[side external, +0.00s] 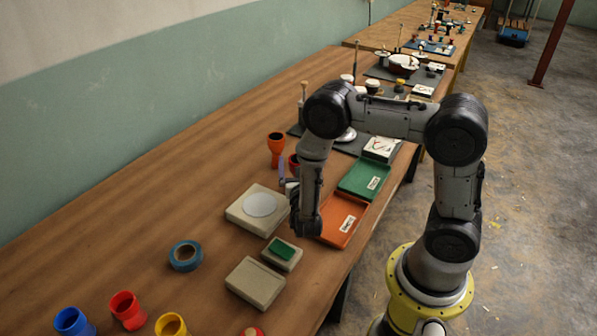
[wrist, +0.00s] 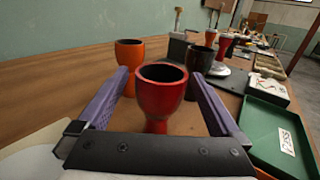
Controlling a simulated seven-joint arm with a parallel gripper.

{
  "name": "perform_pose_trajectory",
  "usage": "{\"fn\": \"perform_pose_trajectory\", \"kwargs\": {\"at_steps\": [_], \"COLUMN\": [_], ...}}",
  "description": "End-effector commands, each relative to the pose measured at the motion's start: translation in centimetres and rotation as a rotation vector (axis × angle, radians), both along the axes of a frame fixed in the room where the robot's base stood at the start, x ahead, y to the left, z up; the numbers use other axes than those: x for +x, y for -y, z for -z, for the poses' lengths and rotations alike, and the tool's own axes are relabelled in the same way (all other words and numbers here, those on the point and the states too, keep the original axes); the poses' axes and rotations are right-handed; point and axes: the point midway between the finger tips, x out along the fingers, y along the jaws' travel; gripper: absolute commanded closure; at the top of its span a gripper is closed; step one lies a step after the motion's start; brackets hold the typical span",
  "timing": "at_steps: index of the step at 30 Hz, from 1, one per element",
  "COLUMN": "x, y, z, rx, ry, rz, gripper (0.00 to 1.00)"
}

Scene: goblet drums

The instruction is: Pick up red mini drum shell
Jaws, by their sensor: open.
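The red mini drum shell (wrist: 162,98) is goblet-shaped, upright and open at the top. In the wrist view it stands between the two purple fingers of my gripper (wrist: 158,78), with a visible gap on each side near its rim. Its lower part is hidden behind the dark gripper bar. In the side view the shell (side external: 293,160) shows only partly, behind my arm. My gripper (side external: 284,168) is low over the table there, with one purple finger visible beside the shell. My gripper is open, and whether it touches the shell cannot be told.
An orange goblet shell (side external: 276,148) stands just behind, and a dark one (wrist: 199,66) is behind to the right. A green tray (side external: 364,177) and an orange tray (side external: 343,222) lie to the right. A pale block with a round disc (side external: 260,205) sits in front.

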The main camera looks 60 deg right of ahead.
Motion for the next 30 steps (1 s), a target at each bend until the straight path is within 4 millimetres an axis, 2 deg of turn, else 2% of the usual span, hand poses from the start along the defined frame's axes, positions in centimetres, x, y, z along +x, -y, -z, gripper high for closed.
{"fn": "perform_pose_trajectory", "kwargs": {"at_steps": [1,6,14,27,29,30], "x": [0.4,1.4,1.5,1.5,1.5,1.5], "y": [0.8,2.0,2.1,2.0,2.0,2.0], "z": [0.0,0.0,0.0,0.0,0.0,0.0], "rx": [0.0,0.001,-0.001,0.0,0.0,0.0], "ry": [0.001,-0.001,-0.001,0.0,0.0,0.0], "rz": [0.006,0.003,0.0,0.0,0.0,0.0], "gripper": [0.0,0.0,0.0,0.79,0.9,0.9]}}
